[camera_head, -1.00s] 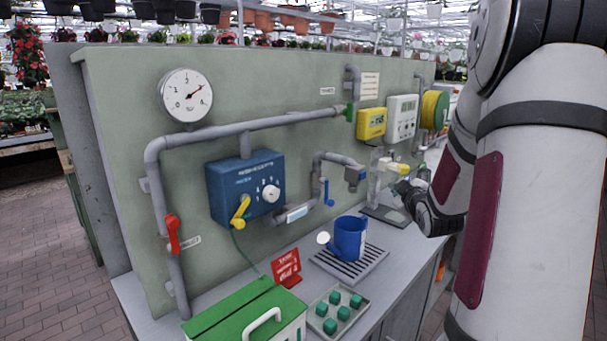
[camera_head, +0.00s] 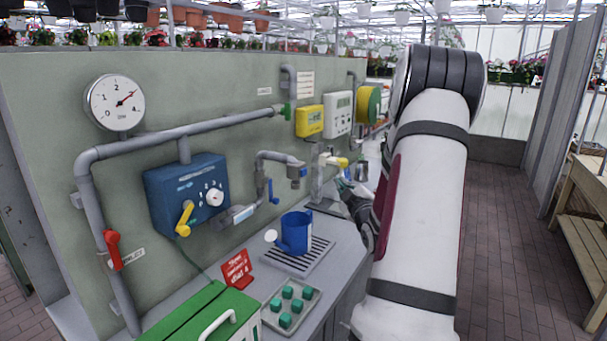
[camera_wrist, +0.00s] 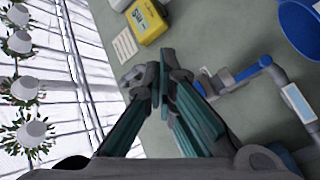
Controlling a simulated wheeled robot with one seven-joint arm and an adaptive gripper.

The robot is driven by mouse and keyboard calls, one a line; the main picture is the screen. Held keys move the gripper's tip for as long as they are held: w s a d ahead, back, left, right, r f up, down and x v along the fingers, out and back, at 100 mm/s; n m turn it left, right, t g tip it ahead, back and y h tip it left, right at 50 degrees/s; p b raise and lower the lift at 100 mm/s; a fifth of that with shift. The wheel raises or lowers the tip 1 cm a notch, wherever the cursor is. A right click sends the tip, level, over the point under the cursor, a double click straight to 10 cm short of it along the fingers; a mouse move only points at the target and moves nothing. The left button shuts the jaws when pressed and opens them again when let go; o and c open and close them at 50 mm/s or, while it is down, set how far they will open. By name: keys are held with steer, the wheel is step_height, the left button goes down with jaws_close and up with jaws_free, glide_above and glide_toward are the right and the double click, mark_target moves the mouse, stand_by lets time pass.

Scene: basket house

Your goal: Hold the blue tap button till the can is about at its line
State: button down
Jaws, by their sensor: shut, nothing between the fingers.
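The blue watering can (camera_head: 296,233) stands upright on the slatted drain grate (camera_head: 318,262). Its fill line and water level cannot be made out. A pipe tap (camera_head: 296,171) with a blue lever (camera_head: 273,190) is above and left of the can. In the wrist view the blue lever (camera_wrist: 265,62) and part of the can (camera_wrist: 302,24) are at the right. I cannot make out a separate blue button. My gripper (camera_wrist: 167,62) is shut and empty, with nothing at its tips. In the head view it (camera_head: 344,184) is right of the tap, partly hidden by my arm.
A blue control box (camera_head: 187,194) with a yellow lever and a gauge (camera_head: 115,102) are on the panel. A red sign (camera_head: 237,269), a tray of green blocks (camera_head: 291,305) and a green-lidded box (camera_head: 205,316) stand on the counter. The aisle at right is clear.

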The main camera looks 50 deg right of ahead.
mark_target(304, 172)
steer(key=w+b, duration=0.3)
steer(key=w, duration=0.5)
steer(key=shift+w+a, duration=0.25)
steer(key=shift+a, duration=0.1)
steer(key=shift+w, duration=0.1)
stand_by(1.1)
steer(key=shift+w+b, duration=0.3)
steer(key=shift+b, duration=0.2)
steer(key=shift+w+a+b, duration=0.1)
steer(key=shift+w+b, duration=0.2)
steer(key=shift+w, duration=0.15)
stand_by(4.7)
